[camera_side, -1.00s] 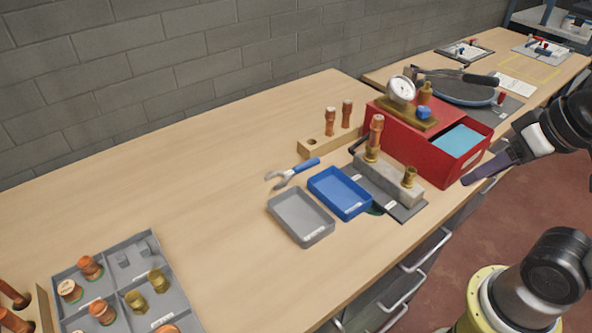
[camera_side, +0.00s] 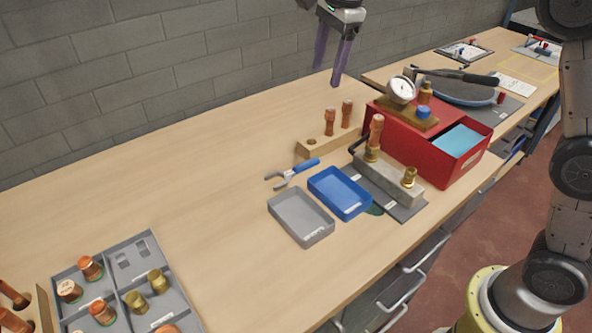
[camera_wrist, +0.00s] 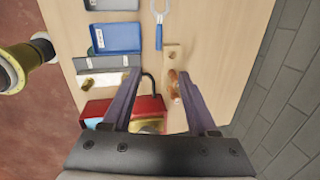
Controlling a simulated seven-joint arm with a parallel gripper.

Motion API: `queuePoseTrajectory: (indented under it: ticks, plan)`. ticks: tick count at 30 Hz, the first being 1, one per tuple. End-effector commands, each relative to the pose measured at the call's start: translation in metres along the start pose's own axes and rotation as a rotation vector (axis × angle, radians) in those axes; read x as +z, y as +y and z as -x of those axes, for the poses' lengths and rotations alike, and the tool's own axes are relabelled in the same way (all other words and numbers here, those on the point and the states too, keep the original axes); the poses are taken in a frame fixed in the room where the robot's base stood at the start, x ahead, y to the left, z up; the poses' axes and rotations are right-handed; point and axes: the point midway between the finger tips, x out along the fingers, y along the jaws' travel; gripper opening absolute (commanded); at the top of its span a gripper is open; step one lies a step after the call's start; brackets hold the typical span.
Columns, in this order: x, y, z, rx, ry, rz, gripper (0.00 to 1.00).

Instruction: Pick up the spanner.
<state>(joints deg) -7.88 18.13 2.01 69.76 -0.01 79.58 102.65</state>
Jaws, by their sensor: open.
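The spanner (camera_side: 294,173), a tool with a blue handle and a grey forked head, lies flat on the wooden bench behind the grey and blue trays. It also shows at the top of the wrist view (camera_wrist: 159,36), handle toward my gripper. My gripper (camera_side: 328,77) is open and empty, with its two purple fingers pointing down, high above the back of the bench. In the wrist view my fingers (camera_wrist: 158,82) straddle part of the red box and the wooden block, well apart from the spanner.
A wooden block (camera_side: 318,149) with upright copper pieces stands close behind the spanner's handle. The blue tray (camera_side: 340,193) and grey tray (camera_side: 301,217) lie in front. A red box (camera_side: 437,157) with a gauge stands right. The bench left of the spanner is clear.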

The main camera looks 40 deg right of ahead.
Motion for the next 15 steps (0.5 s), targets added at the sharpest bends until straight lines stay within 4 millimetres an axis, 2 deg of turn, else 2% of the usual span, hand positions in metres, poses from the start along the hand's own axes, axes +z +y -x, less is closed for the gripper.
queuePoseTrajectory:
  ticks: [1,3,6,9,15]
  plan:
    - [0.009,-0.013,-0.022,0.031,0.005,-0.007,0.59]
    - [0.018,-0.026,-0.048,0.062,0.011,-0.003,0.59]
    - [0.029,-0.036,-0.082,0.102,0.019,0.015,0.59]
    - [0.036,-0.037,-0.110,0.142,0.028,0.026,0.59]
    - [0.041,-0.030,-0.139,0.185,0.038,0.039,0.59]
